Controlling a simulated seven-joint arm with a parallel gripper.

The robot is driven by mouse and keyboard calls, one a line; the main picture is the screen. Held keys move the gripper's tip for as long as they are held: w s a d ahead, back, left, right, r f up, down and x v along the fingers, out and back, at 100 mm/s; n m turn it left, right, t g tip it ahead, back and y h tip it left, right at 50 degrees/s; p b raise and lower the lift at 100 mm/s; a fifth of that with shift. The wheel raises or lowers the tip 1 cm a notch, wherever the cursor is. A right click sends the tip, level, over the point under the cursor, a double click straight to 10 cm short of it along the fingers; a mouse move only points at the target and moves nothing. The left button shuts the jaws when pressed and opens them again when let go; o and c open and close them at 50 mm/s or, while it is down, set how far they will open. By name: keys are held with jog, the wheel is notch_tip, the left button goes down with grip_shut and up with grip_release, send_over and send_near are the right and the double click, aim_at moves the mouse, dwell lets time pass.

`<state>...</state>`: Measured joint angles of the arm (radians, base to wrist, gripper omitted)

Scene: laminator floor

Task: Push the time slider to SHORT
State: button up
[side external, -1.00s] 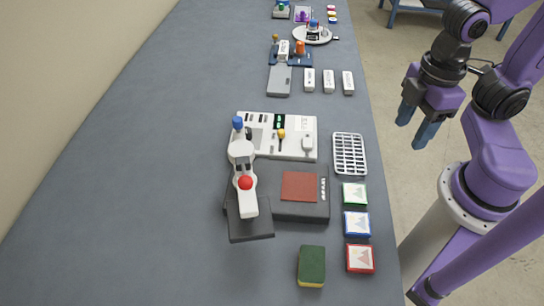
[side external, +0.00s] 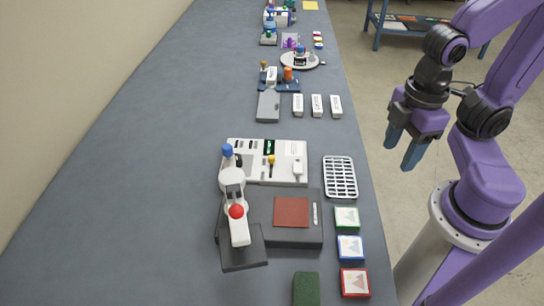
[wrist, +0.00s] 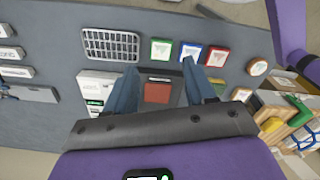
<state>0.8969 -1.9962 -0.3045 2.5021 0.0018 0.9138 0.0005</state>
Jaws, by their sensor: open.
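A white control panel (side external: 240,172) lies on the grey table. It has a yellow-orange slider knob (side external: 271,160) on a dark slot and a white knob (side external: 298,167) at its right. Its labels are too small to read. Part of the panel shows at the left in the wrist view (wrist: 92,80), half hidden behind my gripper. My gripper (side external: 401,155) hangs to the right of the table edge, apart from the panel, fingers pointing down and spread with nothing between them. Both fingers also show in the wrist view (wrist: 159,70).
A dark box with a red-brown square (side external: 291,212) and a lever arm with a red ball (side external: 236,211) stand just before the panel. A wire rack (side external: 340,177) lies between panel and table edge. Green-, blue- and red-edged tiles (side external: 347,217) line the edge.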

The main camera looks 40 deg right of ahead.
jog(key=shift+c, duration=0.3)
jog(key=shift+c, duration=0.5)
notch_tip(320, 180, up, 2)
jog(key=m, duration=1.3)
send_over(272, 157)
notch_tip(272, 157, down, 17)
jog(key=shift+w, duration=0.1)
grip_shut()
